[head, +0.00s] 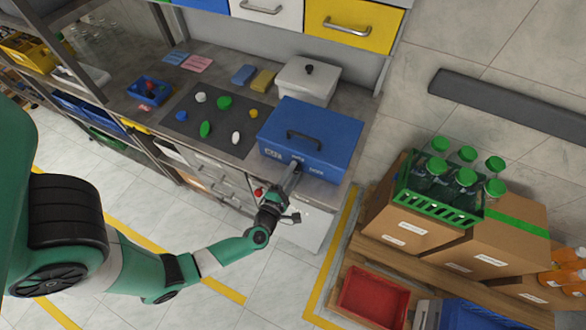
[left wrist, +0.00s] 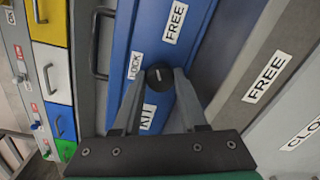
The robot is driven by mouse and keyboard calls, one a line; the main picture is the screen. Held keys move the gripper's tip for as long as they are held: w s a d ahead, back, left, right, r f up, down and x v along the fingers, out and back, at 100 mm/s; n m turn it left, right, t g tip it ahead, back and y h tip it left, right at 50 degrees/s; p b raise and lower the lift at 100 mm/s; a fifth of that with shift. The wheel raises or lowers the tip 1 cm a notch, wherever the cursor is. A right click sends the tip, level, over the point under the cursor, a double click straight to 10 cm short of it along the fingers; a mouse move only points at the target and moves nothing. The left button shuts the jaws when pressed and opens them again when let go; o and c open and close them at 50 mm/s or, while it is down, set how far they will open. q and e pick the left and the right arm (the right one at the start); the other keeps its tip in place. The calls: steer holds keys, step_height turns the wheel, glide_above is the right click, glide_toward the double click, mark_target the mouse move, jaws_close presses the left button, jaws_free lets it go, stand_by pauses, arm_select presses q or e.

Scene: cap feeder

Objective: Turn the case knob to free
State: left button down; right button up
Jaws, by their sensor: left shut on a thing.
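The blue case (head: 318,127) sits closed on the counter, with a dark handle on its lid. In the left wrist view the case front (left wrist: 150,32) carries the white labels LOCK (left wrist: 136,65), FREE (left wrist: 174,22) and a partly covered KIT (left wrist: 147,117). A round black knob (left wrist: 160,77) stands out from that front, near the LOCK label. A small pale mark shows on it; its direction is too small to tell. My left gripper (head: 296,168) is at the case front, its two fingers shut on the knob. My right gripper is not in view.
A white lidded box (head: 305,80) stands behind the case. A dark mat (head: 212,124) with several coloured pieces lies left of it. A green crate of bottles (head: 437,204) sits on cartons at the right. Open floor lies before the counter.

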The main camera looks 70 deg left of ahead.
arm_select(q)
steer(key=m+p, duration=0.2)
steer(key=m, duration=0.2)
steer(key=shift+r, duration=0.1)
steer(key=shift+m+p, duration=0.45)
steer(key=shift+m, duration=0.35)
steer(key=shift+c, duration=2.2)
jaws_free()
